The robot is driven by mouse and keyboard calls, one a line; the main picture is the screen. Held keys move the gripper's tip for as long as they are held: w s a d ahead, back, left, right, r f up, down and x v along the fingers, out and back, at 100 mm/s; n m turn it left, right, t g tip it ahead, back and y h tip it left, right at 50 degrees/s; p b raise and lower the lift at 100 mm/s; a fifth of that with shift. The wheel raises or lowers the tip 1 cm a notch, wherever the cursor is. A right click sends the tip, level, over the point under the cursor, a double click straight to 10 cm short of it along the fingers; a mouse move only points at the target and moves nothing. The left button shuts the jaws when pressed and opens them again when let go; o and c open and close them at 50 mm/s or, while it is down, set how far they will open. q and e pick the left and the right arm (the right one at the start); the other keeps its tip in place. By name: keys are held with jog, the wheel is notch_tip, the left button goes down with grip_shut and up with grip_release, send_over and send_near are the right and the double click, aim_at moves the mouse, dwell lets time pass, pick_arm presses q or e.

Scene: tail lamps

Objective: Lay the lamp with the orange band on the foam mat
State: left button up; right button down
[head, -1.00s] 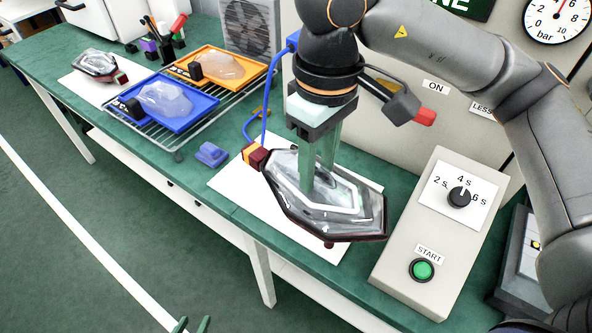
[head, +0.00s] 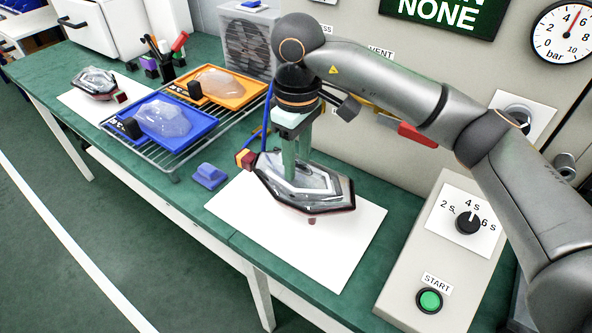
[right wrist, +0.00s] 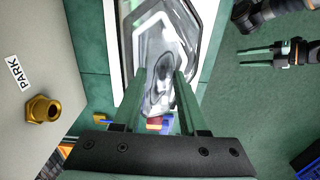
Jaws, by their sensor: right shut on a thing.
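My right gripper (head: 297,178) is shut on a clear, dark-rimmed lamp (head: 328,198), gripping it from above. The lamp's plug end, at its left, has a yellow-orange band (head: 240,157) beside a dark red part. The lamp is over the far part of a white mat (head: 290,250); I cannot tell whether it touches. The right wrist view shows the lamp (right wrist: 190,30) between the green fingers (right wrist: 160,76). My left gripper (right wrist: 244,57) shows only there, at the right, open and empty above the floor. A second lamp (head: 95,82) lies at the far left.
The second lamp is on another white sheet (head: 77,100). Blue (head: 205,128) and orange (head: 245,95) trays with clear lenses sit on a wire rack (head: 175,165). A small blue block (head: 209,176) is left of the mat. A control box (head: 400,270) with a green button stands right.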

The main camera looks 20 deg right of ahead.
jog(key=shift+w+f, duration=0.2)
jog(key=shift+f, duration=0.05)
jog(key=shift+w+f, duration=0.15)
jog(key=shift+f, duration=0.8)
jog(key=shift+w+f, duration=0.15)
jog(key=shift+f, duration=0.75)
jog(key=shift+d+f, duration=0.1)
jog(key=shift+f, duration=0.1)
jog(key=shift+c, duration=2.2)
grip_release()
jog(key=shift+r, duration=0.1)
notch_tip(320, 180, up, 12)
jog(key=shift+r+p, duration=0.1)
jog(key=shift+p, duration=0.25)
